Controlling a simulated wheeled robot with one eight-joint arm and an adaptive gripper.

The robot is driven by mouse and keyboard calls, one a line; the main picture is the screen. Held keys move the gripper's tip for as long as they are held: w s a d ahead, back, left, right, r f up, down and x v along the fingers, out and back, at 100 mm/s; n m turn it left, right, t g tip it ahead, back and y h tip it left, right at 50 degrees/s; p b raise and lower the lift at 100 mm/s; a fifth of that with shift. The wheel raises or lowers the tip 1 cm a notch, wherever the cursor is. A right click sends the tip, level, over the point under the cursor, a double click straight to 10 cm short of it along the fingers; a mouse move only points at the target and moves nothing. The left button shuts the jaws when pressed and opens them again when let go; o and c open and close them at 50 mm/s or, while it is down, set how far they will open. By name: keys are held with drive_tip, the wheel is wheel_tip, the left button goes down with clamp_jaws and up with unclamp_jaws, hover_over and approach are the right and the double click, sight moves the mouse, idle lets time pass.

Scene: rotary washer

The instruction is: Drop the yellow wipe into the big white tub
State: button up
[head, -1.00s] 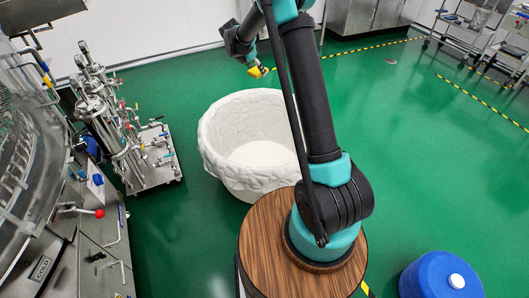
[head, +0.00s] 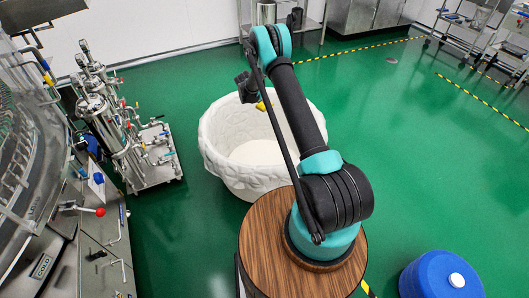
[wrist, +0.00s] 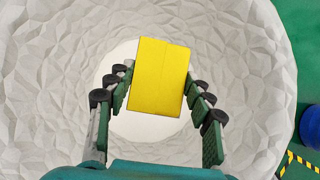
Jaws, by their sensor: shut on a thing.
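The yellow wipe (wrist: 158,77) is a flat rectangle between the fingers of my gripper (wrist: 157,90) in the wrist view. My gripper is shut on it. Behind it in that view are the faceted inner wall and pale round floor of the big white tub (wrist: 55,65). In the head view, the white tub (head: 225,178) stands open on the green floor, and the wipe (head: 263,105) shows as a small yellow patch over its far part. I cannot tell how high the wipe is above the tub floor.
A steel pump skid (head: 150,160) stands left of the tub, beside a large steel machine (head: 80,235). A blue drum (head: 425,275) is at the lower right; it also shows in the wrist view (wrist: 311,127). The green floor at the right is open.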

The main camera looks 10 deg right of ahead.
drive_tip(key=shift+f, duration=2.45)
drive_tip(key=o, duration=1.3)
drive_tip(key=v, duration=1.2)
drive_tip(key=shift+w+r, duration=0.1)
